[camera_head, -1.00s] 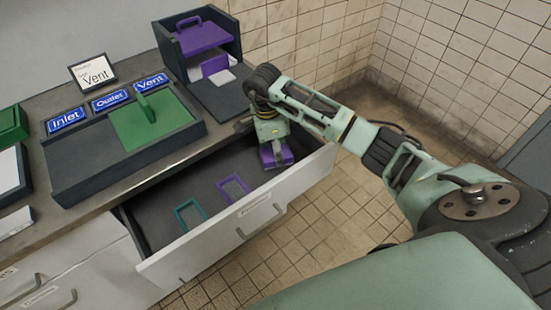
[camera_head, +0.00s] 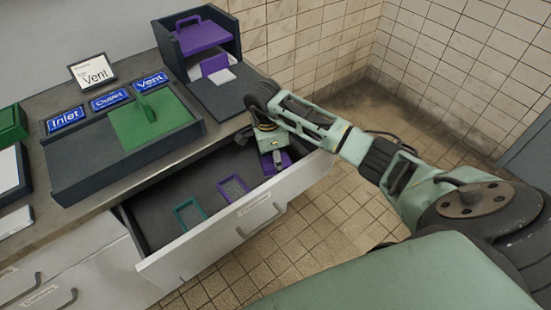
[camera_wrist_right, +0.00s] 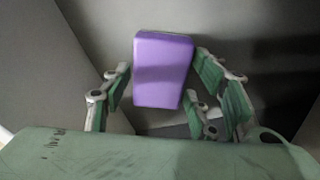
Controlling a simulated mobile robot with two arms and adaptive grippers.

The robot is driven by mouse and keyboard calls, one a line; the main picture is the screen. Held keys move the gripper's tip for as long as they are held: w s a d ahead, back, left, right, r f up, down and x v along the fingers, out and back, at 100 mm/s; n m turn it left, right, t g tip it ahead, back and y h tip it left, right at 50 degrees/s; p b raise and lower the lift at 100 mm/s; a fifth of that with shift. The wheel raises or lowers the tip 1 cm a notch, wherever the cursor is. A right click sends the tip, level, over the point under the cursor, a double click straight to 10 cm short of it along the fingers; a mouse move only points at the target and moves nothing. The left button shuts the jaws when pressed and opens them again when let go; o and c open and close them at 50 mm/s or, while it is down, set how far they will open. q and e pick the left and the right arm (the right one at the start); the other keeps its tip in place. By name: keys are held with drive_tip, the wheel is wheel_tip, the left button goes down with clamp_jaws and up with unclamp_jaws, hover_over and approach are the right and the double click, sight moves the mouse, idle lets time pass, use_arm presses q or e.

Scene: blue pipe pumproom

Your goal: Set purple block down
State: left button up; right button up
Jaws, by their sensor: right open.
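The purple block (camera_head: 287,160) is inside the open drawer (camera_head: 165,262), at its right end near the front wall. In the right wrist view the purple block (camera_wrist_right: 162,70) lies between the spread fingers, with a visible gap at the lower right. My right gripper (camera_head: 275,159) reaches down over the block and is open. In the wrist view my right gripper (camera_wrist_right: 165,88) has its fingers on either side of the block. The gripper partly hides the block in the head view. My left gripper is not in view.
A purple outline (camera_head: 232,187) and a teal outline (camera_head: 189,214) mark the drawer floor. A dark shelf (camera_head: 225,95) with purple pieces stands behind.

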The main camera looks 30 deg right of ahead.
sight(271, 162)
drive_tip(key=shift+r, duration=0.4)
wheel_tip(271, 162, up, 12)
drive_tip(key=a+b, duration=0.1)
drive_tip(key=shift+w+a+f, duration=0.2)
drive_tip(key=shift+f, duration=0.05)
